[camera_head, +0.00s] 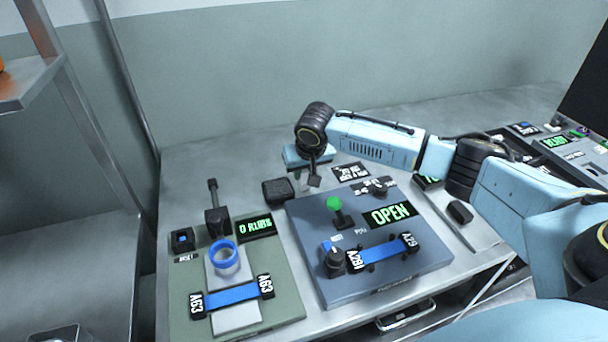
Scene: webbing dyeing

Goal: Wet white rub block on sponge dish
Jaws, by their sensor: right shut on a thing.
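My right gripper (314,180) reaches in from the right and points down at the back middle of the table. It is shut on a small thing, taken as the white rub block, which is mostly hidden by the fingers. A light blue dish (294,158), which looks like the sponge dish, lies just behind the gripper and is partly covered by it. I cannot tell whether the block touches the dish. My left gripper is not in view.
A dark block (278,191) sits left of the gripper. A blue-grey machine panel (330,285) with a green knob (334,203) and an OPEN display (389,214) stands in front. A green panel (270,300) with a blue ring (223,254) is at left. The back left tabletop is clear.

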